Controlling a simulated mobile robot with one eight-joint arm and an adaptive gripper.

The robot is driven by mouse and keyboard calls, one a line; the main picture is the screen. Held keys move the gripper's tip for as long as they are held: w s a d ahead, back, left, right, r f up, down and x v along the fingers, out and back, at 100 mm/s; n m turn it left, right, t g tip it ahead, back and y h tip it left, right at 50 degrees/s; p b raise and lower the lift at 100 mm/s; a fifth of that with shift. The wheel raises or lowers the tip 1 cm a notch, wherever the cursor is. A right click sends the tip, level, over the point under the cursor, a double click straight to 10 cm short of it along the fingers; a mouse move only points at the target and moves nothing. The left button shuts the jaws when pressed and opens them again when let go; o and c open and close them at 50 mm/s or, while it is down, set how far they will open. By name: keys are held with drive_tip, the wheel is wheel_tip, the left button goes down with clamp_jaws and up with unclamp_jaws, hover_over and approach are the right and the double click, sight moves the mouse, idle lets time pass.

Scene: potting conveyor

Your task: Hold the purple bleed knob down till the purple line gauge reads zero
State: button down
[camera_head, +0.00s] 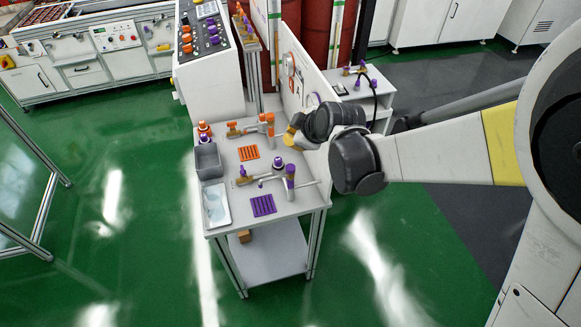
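Purple-capped fittings stand on the right half of the white table. One is a tall purple-topped piece (290,171); another is a low purple-topped knob (279,163) on a dark base. I cannot tell for sure which is the bleed knob. My gripper (291,137) is at the end of my arm, above the table's right side and behind the purple fittings in the picture. Its fingers are too small and partly hidden to judge.
The white table (225,238) also holds a grey bin (208,162), a pale tray (216,205), orange fittings (264,122), an orange slotted mat (249,153) and a purple slotted mat (263,206). A control console (210,88) stands behind. Green floor is free in front.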

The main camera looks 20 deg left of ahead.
wheel_tip(320, 180, down, 8)
drive_tip(key=b, duration=0.6)
drive_tip(key=shift+f, duration=0.1)
drive_tip(key=shift+f, duration=0.1)
idle(1.0)
drive_tip(key=shift+f+b, duration=0.3)
drive_tip(key=shift+b, duration=0.1)
drive_tip(key=shift+f+b, duration=0.65)
drive_tip(key=shift+f, duration=0.1)
idle(0.7)
drive_tip(key=shift+r, duration=0.15)
idle(2.2)
drive_tip(key=shift+r+p, duration=0.8)
drive_tip(key=shift+r, duration=0.25)
drive_tip(key=shift+r+p, duration=1.8)
drive_tip(key=shift+r, duration=0.7)
